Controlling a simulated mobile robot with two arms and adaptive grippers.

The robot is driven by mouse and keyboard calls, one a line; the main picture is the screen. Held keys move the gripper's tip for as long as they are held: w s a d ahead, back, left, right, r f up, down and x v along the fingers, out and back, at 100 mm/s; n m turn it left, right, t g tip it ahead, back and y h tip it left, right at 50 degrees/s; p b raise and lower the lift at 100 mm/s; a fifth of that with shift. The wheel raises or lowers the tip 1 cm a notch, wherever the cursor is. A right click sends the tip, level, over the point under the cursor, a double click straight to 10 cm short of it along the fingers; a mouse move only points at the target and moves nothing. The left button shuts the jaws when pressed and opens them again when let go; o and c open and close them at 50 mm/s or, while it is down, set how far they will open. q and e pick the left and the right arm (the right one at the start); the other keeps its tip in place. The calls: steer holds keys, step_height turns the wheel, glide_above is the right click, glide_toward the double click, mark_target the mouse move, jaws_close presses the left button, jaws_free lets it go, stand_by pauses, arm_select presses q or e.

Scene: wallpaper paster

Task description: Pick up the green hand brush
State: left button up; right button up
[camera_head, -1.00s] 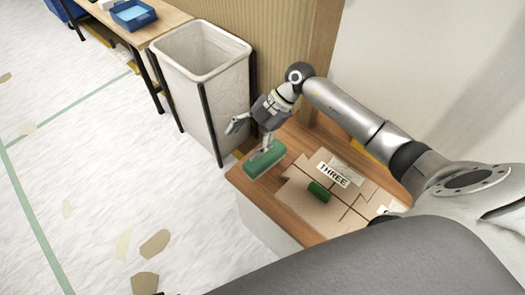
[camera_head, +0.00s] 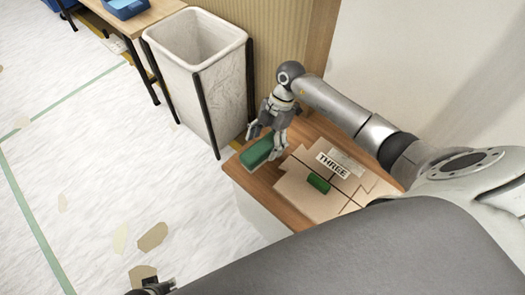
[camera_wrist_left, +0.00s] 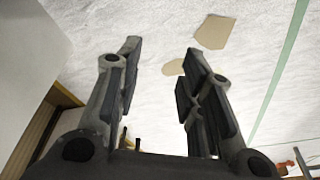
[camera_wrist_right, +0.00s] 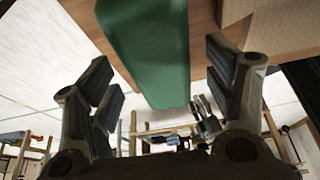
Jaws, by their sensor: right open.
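The green hand brush (camera_head: 258,152) lies at the left end of the wooden table top. My right gripper (camera_head: 266,138) is open just above and beside it in the head view. In the right wrist view the green brush (camera_wrist_right: 148,50) lies between and beyond the open fingers of the right gripper (camera_wrist_right: 165,88), and I see no finger closed on it. My left gripper (camera_wrist_left: 158,75) is open and empty above the floor in the left wrist view. Only a dark bit of it may show at the bottom of the head view.
A tall white bin (camera_head: 200,85) stands close behind the table's left end. A blue tray (camera_head: 125,8) is on another table.

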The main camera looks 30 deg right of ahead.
mark_target(262, 146)
steer(key=shift+x, duration=1.3)
arm_select(q)
steer(key=shift+w+r, duration=0.2)
steer(key=shift+r, duration=0.65)
arm_select(e)
steer(key=shift+c, duration=0.4)
